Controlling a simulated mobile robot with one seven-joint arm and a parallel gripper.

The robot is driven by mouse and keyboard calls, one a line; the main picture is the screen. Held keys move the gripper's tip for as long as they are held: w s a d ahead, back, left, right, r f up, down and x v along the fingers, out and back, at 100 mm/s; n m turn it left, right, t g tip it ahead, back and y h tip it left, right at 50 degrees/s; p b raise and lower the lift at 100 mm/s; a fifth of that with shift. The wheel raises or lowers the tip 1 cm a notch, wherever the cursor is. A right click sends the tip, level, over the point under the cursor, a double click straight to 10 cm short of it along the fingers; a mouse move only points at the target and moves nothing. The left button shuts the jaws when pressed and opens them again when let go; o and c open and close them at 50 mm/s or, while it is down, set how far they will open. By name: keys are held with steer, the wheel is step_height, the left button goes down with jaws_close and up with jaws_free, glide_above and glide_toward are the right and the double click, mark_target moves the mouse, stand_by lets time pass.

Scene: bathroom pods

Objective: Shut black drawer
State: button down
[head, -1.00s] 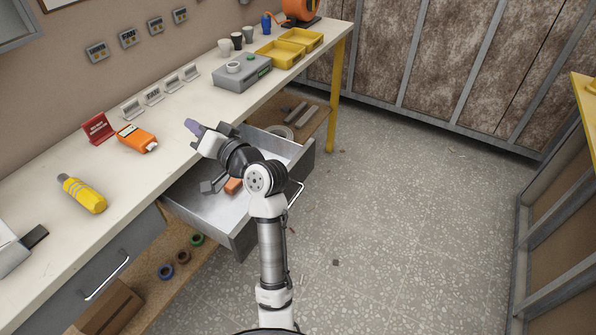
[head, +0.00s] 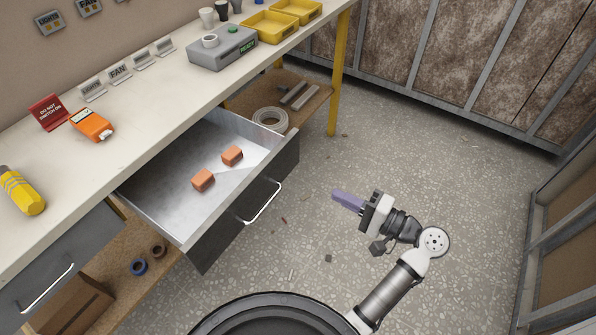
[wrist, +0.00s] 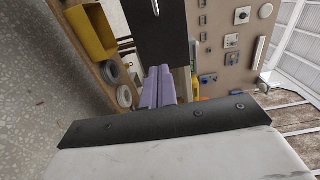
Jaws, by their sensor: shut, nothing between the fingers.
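The black drawer (head: 245,215) is pulled out from under the workbench. Its dark front carries a silver bar handle (head: 263,203), and its inside is bare metal. Two orange blocks (head: 203,180) lie in it. My gripper (head: 334,194) has purple fingers, shut with nothing between them. It is to the right of the drawer front, over the floor, with its fingertips pointing left toward the drawer and apart from it. In the wrist view, the closed fingers (wrist: 158,85) point at a dark panel (wrist: 158,40) that looks like the drawer front.
Another grey drawer (head: 60,255) to the left is closed. The worktop (head: 140,95) bears a red sign (head: 48,111), an orange device (head: 92,124), a yellow bottle (head: 22,192) and yellow trays (head: 268,27). A lower shelf (head: 310,107) holds coils.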

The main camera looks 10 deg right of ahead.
mark_target(282, 168)
steer(key=p+x, duration=0.3)
steer(key=x, duration=1)
steer(key=shift+w+a, duration=0.15)
steer(key=shift+a, duration=0.15)
steer(key=shift+w+a, duration=0.1)
steer(key=b+x, duration=0.3)
steer(key=x, duration=2.1)
steer(key=shift+f, duration=0.1)
steer(key=shift+w+a+r, duration=0.15)
steer(key=shift+r, duration=0.1)
